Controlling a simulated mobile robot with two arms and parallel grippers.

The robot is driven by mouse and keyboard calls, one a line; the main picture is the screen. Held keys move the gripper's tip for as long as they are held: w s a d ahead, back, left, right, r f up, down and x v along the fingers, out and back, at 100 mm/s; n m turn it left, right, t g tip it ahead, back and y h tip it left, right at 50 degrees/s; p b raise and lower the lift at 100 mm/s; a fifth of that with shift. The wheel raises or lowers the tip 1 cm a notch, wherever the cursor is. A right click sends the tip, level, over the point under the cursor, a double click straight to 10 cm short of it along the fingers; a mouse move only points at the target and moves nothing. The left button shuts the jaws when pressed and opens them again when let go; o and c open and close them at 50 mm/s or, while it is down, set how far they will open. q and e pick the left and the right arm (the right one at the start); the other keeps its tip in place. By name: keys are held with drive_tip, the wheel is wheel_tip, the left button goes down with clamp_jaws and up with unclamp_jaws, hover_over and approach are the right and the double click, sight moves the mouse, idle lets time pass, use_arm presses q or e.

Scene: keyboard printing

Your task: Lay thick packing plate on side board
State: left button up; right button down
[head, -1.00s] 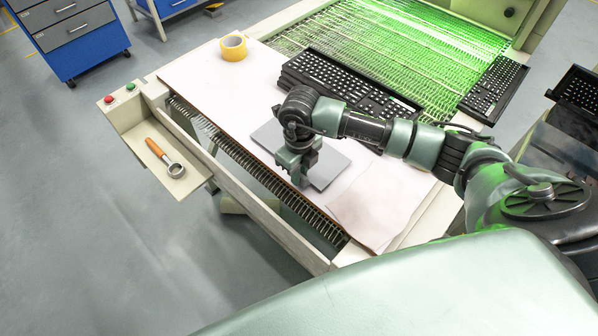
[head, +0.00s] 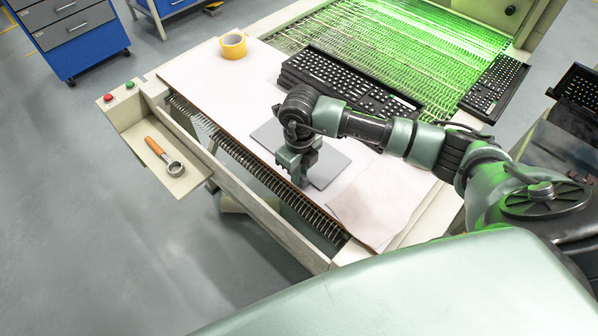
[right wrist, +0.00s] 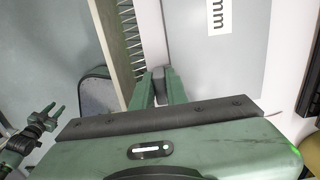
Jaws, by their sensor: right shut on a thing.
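The grey packing plate (head: 332,167) is flat and thin, over the white board (head: 205,82) near its front edge. In the right wrist view the plate (right wrist: 200,65) shows a white label ending in "mm". My right gripper (head: 296,180) points down at the plate's near edge. In the right wrist view its fingers (right wrist: 160,86) are shut on that edge. I cannot tell whether the plate rests on the board or hangs just above it. My left gripper (right wrist: 47,112) shows at the left of the right wrist view, empty, its fingers apart.
Black keyboards (head: 350,85) lie behind my right arm, beside the green-lit conveyor (head: 390,40). A yellow tape roll (head: 233,45) stands at the board's far left. A pale sheet (head: 378,205) lies to the right. A side shelf (head: 185,186) holds an orange-handled tool (head: 163,155).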

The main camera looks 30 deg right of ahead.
drive_tip(key=shift+f, duration=0.15)
drive_tip(key=c, duration=1.3)
unclamp_jaws()
drive_tip(key=shift+r+p, duration=2.2)
drive_tip(key=shift+r, duration=1.35)
drive_tip(key=shift+f, duration=0.1)
